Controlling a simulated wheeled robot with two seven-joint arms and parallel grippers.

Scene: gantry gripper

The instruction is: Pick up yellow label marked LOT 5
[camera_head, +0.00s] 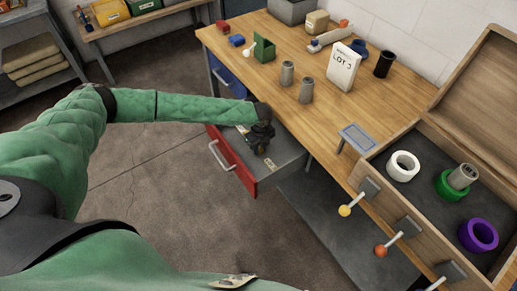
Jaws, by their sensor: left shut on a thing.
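My left gripper (261,146) points down into the open red-fronted drawer (290,152) under the bench. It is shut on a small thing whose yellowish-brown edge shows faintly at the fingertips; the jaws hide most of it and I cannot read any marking. A small pale label (269,165) lies on the drawer floor close to the gripper, its text too small to read. My right gripper is not in view.
The wooden bench (325,105) holds two grey cylinders, a black cup (384,64) and a green box (264,50). At right, an open wooden case (415,140) holds white, green and purple rings. Levers with coloured knobs (345,210) jut from its front. Floor at left is clear.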

